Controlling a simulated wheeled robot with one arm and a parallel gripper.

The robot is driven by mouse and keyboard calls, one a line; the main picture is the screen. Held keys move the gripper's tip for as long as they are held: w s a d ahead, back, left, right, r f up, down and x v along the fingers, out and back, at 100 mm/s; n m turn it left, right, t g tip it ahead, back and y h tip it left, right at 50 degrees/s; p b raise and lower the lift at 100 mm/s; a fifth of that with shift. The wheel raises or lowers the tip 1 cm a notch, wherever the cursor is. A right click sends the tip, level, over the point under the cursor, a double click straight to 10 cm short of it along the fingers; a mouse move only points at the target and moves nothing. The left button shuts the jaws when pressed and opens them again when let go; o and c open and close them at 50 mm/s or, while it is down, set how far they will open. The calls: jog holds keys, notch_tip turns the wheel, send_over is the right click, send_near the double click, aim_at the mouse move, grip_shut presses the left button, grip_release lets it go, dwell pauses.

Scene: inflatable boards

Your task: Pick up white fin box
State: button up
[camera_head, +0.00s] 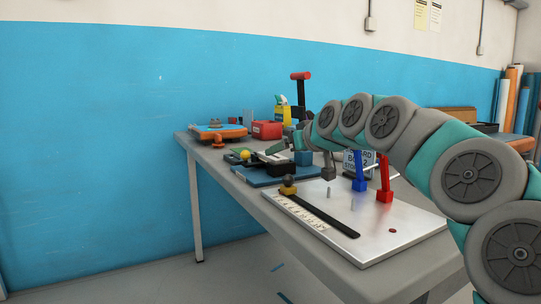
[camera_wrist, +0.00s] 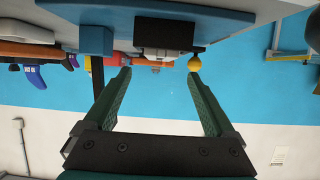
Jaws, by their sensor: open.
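I cannot clearly make out a white fin box. A small pale piece (camera_head: 272,158) lies among dark parts on the blue tray (camera_head: 262,177) in the head view, partly hidden and too small to name surely. My gripper is at the far end of my arm in the head view, above the table's middle, its fingers hard to see there. In the wrist view my gripper (camera_wrist: 160,80) is open, with nothing between its two dark green fingers.
The table (camera_head: 240,172) holds a blue block (camera_head: 303,158), an orange board (camera_head: 217,131), a red box (camera_head: 267,130) and a yellow ball (camera_head: 245,155). Blue (camera_head: 360,182) and red (camera_head: 384,188) upright pieces stand on a metal plate (camera_head: 400,232) with a black strip (camera_head: 327,218).

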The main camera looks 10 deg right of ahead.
aim_at(272, 158)
jog(key=shift+x, duration=3.8)
jog(key=shift+r, duration=0.15)
grip_shut()
